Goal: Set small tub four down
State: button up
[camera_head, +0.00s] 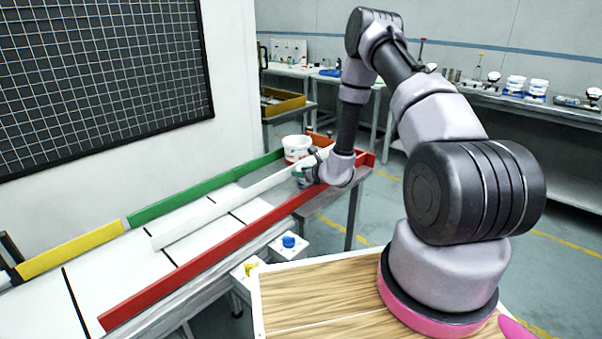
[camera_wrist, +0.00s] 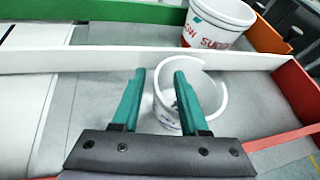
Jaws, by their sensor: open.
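A small white tub (camera_wrist: 212,107) stands in the grey lane at the near side of a white divider in the wrist view. Its printing is mostly hidden by my fingers. My gripper (camera_wrist: 160,78) has its two teal fingers apart at the tub's left side. The left finger appears outside the rim and the right one overlaps the tub's opening; contact cannot be told. In the head view my gripper (camera_head: 301,175) is at the far end of the conveyor table, and the small tub is largely hidden there.
A larger white tub (camera_head: 296,145) with red print stands beyond the white divider (camera_head: 215,210); it also shows in the wrist view (camera_wrist: 218,22). Red (camera_head: 215,262), green (camera_head: 190,192) and yellow (camera_head: 72,249) rails edge the table. The lanes toward the near left are clear.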

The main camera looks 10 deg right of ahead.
jog(key=v, duration=1.2)
jog(key=a+r+n+g+y, duration=0.1)
jog(key=a+r+n+y, duration=0.25)
jog(key=r, duration=0.35)
jog(key=a+r+n+y, duration=0.2)
jog(key=a+r, duration=0.2)
jog(key=r, duration=0.3)
jog(key=s+a+r+n+g+y, duration=0.1)
jog(key=s+a+r+n+g, duration=0.25)
jog(key=s+r+n, duration=0.35)
jog(key=s+a+r+n+g+y, duration=0.1)
jog(key=s+a+r+n+g, duration=0.1)
jog(key=s+r+n+g, duration=0.45)
jog(key=s+d+r+n+t+h, duration=0.6)
jog(key=s+d+r+h, duration=0.4)
jog(key=s+d+r, duration=0.3)
jog(key=shift+s+n, duration=0.6)
jog(key=shift+s, duration=0.55)
jog(key=shift+d, duration=0.1)
